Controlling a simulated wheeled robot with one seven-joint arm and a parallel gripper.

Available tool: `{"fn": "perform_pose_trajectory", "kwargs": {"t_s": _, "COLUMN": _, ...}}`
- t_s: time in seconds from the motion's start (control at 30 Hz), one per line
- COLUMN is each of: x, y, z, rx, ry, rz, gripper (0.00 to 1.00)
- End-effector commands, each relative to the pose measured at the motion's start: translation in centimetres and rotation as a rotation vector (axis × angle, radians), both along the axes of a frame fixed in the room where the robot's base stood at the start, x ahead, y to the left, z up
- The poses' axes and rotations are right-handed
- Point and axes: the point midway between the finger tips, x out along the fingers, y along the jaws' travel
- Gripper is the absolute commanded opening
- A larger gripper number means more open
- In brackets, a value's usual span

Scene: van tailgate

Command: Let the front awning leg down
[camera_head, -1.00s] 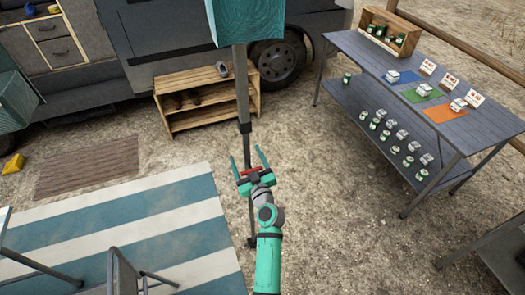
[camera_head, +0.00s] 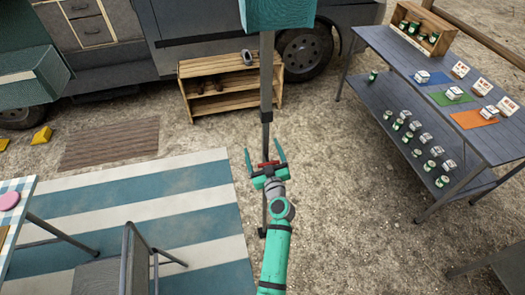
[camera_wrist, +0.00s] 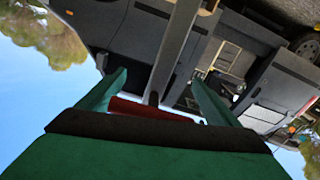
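The front awning leg (camera_head: 266,85) is a grey upright pole hanging from the teal awning box (camera_head: 278,14), with a dark collar (camera_head: 267,117) partway down. Its foot (camera_head: 262,232) shows low, beside the striped mat. My gripper (camera_head: 264,150) is open below the collar, one teal finger on each side of the pole. In the wrist view the pole (camera_wrist: 177,45) runs between the open fingers (camera_wrist: 158,76). A red bar (camera_wrist: 150,110) lies across the base of the fingers; I cannot tell whether it belongs to the leg or the gripper.
A striped mat (camera_head: 150,215) lies left of the leg, with a chair (camera_head: 130,262) and checked table (camera_head: 14,205). A wooden shelf (camera_head: 225,94) stands behind by the van. A grey display table (camera_head: 425,95) stands right. Bare gravel lies between.

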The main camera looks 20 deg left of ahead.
Motion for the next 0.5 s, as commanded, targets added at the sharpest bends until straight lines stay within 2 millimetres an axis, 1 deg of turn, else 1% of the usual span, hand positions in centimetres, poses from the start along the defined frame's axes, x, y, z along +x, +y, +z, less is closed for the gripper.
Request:
{"fn": "perform_pose_trajectory", "kwargs": {"t_s": 0.3, "x": -0.1, "y": -0.5, "z": 0.0, "rx": 0.000, "ry": 0.000, "rz": -0.006, "gripper": 0.85}}
{"fn": "perform_pose_trajectory", "kwargs": {"t_s": 0.43, "x": -1.2, "y": -1.2, "z": -0.1, "rx": 0.001, "ry": 0.001, "rz": -0.008, "gripper": 0.85}}
{"fn": "perform_pose_trajectory", "kwargs": {"t_s": 0.5, "x": -2.2, "y": -1.7, "z": -0.1, "rx": 0.000, "ry": 0.002, "rz": -0.007, "gripper": 0.85}}
